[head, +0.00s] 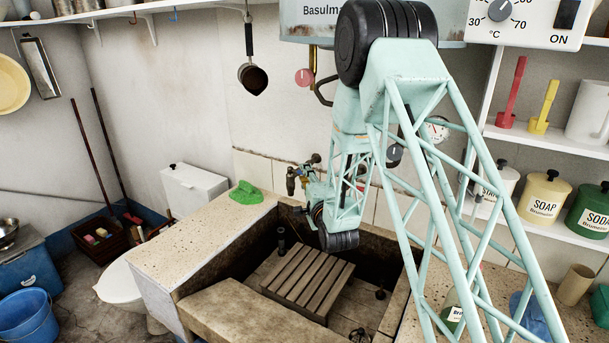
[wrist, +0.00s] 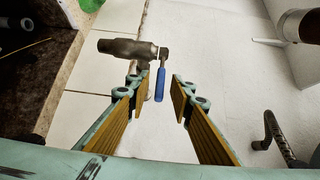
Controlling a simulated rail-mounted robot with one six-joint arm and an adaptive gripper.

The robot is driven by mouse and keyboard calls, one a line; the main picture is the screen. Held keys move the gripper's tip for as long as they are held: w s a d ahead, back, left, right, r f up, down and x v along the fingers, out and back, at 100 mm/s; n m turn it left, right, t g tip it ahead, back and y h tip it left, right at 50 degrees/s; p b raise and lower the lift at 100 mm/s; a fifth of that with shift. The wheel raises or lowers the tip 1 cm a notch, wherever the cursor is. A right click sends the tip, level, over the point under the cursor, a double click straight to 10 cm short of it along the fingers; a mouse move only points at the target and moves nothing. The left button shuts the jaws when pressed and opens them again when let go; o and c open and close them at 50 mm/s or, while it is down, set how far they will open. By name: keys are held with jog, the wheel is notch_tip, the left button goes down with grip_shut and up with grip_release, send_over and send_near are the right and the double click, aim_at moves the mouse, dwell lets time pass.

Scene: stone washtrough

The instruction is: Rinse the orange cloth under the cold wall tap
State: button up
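The wall tap (head: 291,180) is a dull brass fitting on the tiles above the trough, partly crowded by my arm in the head view. In the wrist view the tap (wrist: 128,48) has a blue lever handle (wrist: 160,84). My gripper (wrist: 158,92) is open, its two yellow-padded fingers apart with the blue lever showing in the gap between them. I cannot tell whether either finger touches the lever. No water shows. I see no orange cloth in either view. A green cloth (head: 245,192) lies crumpled on the speckled ledge left of the tap.
The stone trough (head: 225,308) holds a slatted wooden rack (head: 308,276). The speckled ledge (head: 200,238) has bare room before the green cloth. A dark pan (head: 253,79) hangs on the wall. Shelves at right hold soap and soda tins (head: 543,196).

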jog(key=shift+w+a, duration=0.15)
jog(key=shift+w, duration=0.25)
jog(key=shift+c, duration=0.2)
grip_shut()
